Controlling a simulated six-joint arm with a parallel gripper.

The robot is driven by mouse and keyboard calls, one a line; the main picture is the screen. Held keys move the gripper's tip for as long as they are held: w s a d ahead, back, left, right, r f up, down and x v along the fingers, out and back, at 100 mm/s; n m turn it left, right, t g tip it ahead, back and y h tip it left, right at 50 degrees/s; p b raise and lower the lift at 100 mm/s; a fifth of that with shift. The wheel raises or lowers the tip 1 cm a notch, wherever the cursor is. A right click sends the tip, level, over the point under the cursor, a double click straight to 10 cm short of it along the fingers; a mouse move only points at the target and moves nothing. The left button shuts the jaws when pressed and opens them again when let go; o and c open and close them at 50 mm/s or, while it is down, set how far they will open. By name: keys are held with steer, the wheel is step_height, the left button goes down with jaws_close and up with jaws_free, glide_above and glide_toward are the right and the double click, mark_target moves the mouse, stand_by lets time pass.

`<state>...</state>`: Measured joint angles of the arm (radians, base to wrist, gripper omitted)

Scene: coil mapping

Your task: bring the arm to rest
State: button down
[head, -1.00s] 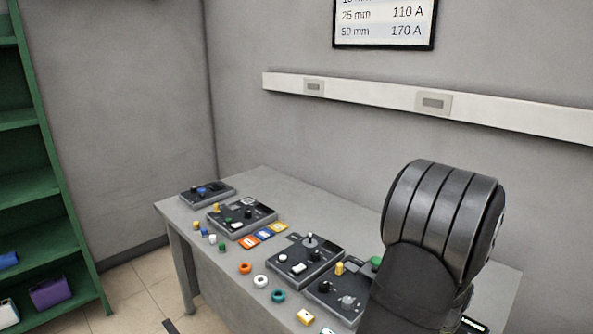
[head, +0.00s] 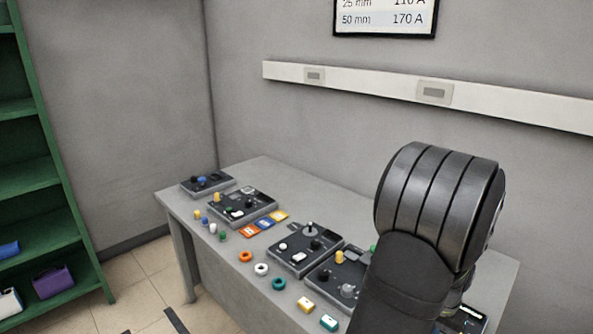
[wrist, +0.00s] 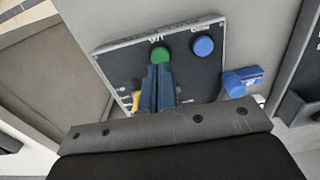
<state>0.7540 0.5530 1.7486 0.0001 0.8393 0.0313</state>
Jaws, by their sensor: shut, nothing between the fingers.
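My gripper (wrist: 158,72) shows in the wrist view with its two fingers together and nothing between them. The fingertips appear just below a round green button (wrist: 160,54) on a dark panel box (wrist: 120,72); I cannot tell whether they touch it.
A blue round button (wrist: 204,46) and a blue block (wrist: 242,82) lie near the gripper. The grey table (head: 262,172) carries several control boxes, coloured rings and small blocks. A green shelf (head: 40,178) stands at the left.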

steer(key=w+d+r, duration=0.1)
steer(key=d+r, duration=0.3)
steer(key=r, duration=0.7)
steer(key=d+r, duration=0.5)
steer(key=r, duration=0.5)
step_height(320, 180, down, 8)
steer(key=shift+w+a, duration=0.15)
steer(key=shift+a, duration=0.05)
